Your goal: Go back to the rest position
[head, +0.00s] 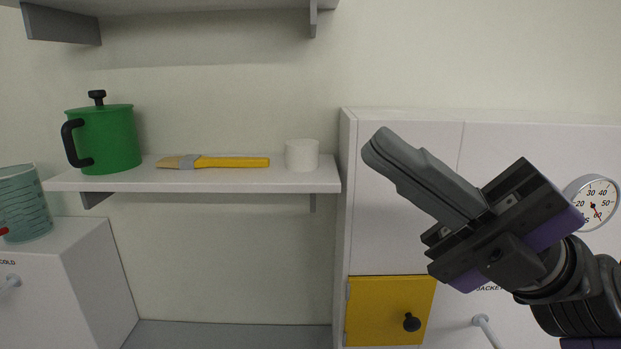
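My gripper (380,148) is in the right half of the head view, raised in the air and pointing up and to the left. Its two grey fingers lie together with no gap that I can see, and nothing shows between them. It appears in front of the white cabinet (400,240) and touches nothing that I can see.
A wall shelf (230,180) at left holds a green lidded pot (108,138), a yellow-handled brush (230,162) and a white cylinder (302,155). A teal cup (24,205) stands on a white unit (75,260). A round gauge (597,200) is behind my wrist; a yellow door (380,310) is below.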

